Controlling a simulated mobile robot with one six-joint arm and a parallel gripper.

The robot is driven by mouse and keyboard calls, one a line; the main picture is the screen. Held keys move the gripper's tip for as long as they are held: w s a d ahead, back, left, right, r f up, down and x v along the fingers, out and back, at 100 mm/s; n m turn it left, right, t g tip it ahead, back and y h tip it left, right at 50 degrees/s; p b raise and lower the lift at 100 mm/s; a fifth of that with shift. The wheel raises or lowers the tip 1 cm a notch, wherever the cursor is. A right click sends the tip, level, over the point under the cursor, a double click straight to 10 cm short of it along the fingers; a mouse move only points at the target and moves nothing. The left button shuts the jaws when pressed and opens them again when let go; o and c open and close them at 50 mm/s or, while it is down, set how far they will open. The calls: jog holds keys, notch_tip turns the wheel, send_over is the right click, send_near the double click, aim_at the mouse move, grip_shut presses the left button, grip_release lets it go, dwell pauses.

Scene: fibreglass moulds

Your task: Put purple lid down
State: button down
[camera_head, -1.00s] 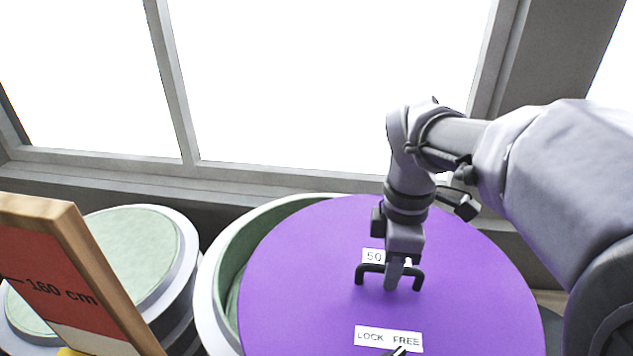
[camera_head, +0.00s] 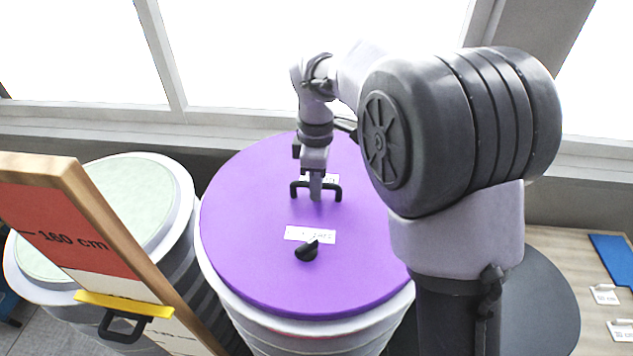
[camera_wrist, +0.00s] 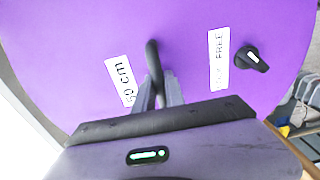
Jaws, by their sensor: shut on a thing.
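The purple lid (camera_head: 255,250) is a large round disc that lies over the top of a white round mould (camera_head: 300,328) in the head view. Its edge roughly lines up with the mould's rim. It carries a black handle (camera_head: 336,192), a black knob (camera_head: 307,250) and white labels, one reading "LOCK FREE" (camera_wrist: 218,62) in the wrist view. My gripper (camera_head: 316,196) is shut on the black handle. In the wrist view the fingers (camera_wrist: 160,98) close around the handle (camera_wrist: 153,62). The far rim of the mould is hidden under the lid.
Another mould with a pale green top (camera_head: 128,200) stands at the left. A wooden-framed height board (camera_head: 75,235) marked 160 cm, with a yellow slider (camera_head: 125,304), stands in front of it. A wooden surface (camera_head: 555,248) with a blue sheet (camera_head: 614,258) is at the right. Windows are behind.

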jog(key=shift+s, duration=0.1)
jog(key=c, duration=1.4)
grip_release()
